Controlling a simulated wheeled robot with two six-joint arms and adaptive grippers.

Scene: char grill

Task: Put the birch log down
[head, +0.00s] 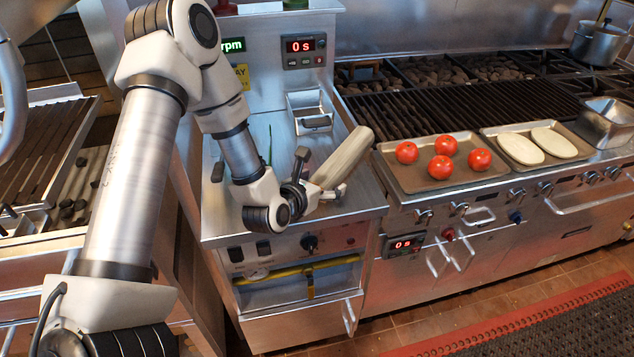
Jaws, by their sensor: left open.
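The pale birch log (345,156) is at the right side of the steel counter unit (220,220), slanting up and to the right in the head view. Its lower end is at the jaws of my left gripper (318,180). The left gripper is open, with one finger to the left of the log's lower end and the other below and to the right. Whether a finger still touches the log, or what the log rests on, I cannot tell. My right gripper is not in view.
A tray (400,178) with several tomatoes and a tray (490,134) with two pale oval pieces stand on the front of the char grill (450,103) to the right. A small steel container (312,122) sits behind the log. A pot (598,44) stands at far right.

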